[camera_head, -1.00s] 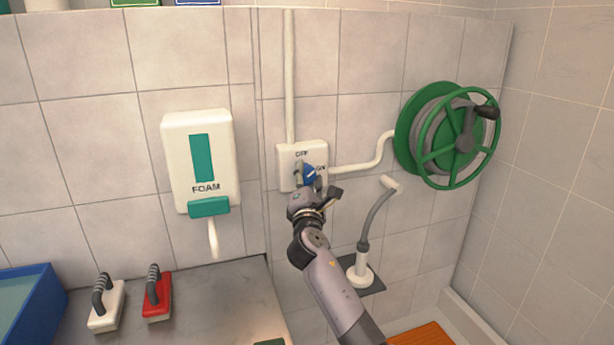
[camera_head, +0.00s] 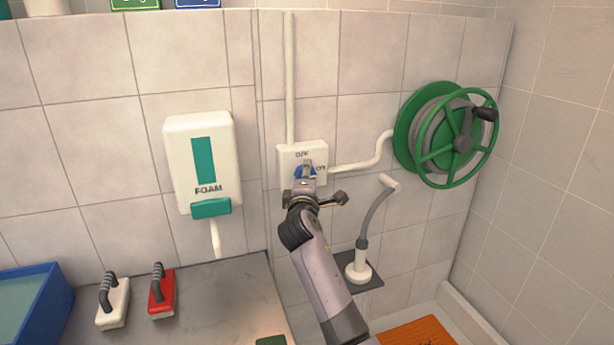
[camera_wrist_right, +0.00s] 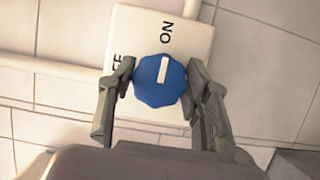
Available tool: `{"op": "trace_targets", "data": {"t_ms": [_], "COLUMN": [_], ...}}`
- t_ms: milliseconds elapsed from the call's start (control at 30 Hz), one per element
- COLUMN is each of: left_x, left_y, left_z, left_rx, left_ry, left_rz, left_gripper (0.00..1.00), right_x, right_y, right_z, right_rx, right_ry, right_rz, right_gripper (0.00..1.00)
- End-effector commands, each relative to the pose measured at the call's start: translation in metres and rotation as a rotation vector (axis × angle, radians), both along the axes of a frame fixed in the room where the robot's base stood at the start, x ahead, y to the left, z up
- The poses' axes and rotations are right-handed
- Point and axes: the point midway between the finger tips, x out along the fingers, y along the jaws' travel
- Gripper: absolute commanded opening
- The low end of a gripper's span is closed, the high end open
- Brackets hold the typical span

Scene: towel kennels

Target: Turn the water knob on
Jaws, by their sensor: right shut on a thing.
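The blue water knob (camera_wrist_right: 160,90) sits on a white plate (camera_wrist_right: 192,45) marked OFF and ON. Its white mark points toward the ON label in the right wrist view. My right gripper (camera_wrist_right: 160,88) is shut on the knob, with one finger on each side of it. In the head view the plate (camera_head: 288,160) is on the tiled wall, and my right gripper (camera_head: 306,172) hides much of the knob (camera_head: 299,172). My left gripper is not in view.
A foam dispenser (camera_head: 180,160) hangs left of the plate. A green hose reel (camera_head: 408,130) is on the right, and a grey hose nozzle on a white stand (camera_head: 358,272) is below it. Red (camera_head: 162,298) and white (camera_head: 113,310) brushes lie on the counter (camera_head: 215,310).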

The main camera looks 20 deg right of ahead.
Motion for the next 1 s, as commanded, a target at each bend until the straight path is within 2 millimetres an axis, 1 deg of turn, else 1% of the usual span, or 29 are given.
{"op": "trace_targets", "data": {"t_ms": [433, 467, 500, 700, 1000], "left_x": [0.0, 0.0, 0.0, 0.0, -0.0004], "left_y": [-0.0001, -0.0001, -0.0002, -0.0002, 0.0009], "left_z": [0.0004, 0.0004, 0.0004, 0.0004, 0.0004], "left_rx": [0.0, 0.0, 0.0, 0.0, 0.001], "left_ry": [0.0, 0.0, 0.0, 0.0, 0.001], "left_rz": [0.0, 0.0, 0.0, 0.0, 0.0], "left_gripper": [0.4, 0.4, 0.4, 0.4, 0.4], "right_x": [-0.0001, -0.0001, -0.0001, -0.0001, -0.0004], "right_y": [-0.0004, -0.0004, -0.0004, -0.0002, 0.0], "right_z": [-0.0026, -0.0026, -0.0026, -0.0015, -0.0006], "right_rx": [0.013, 0.013, 0.013, 0.012, 0.01], "right_ry": [0.005, 0.005, 0.005, 0.003, 0.002], "right_rz": [-0.001, -0.001, -0.001, -0.001, 0.0], "right_gripper": [0.17, 0.45, 0.48, 0.61, 0.62]}}
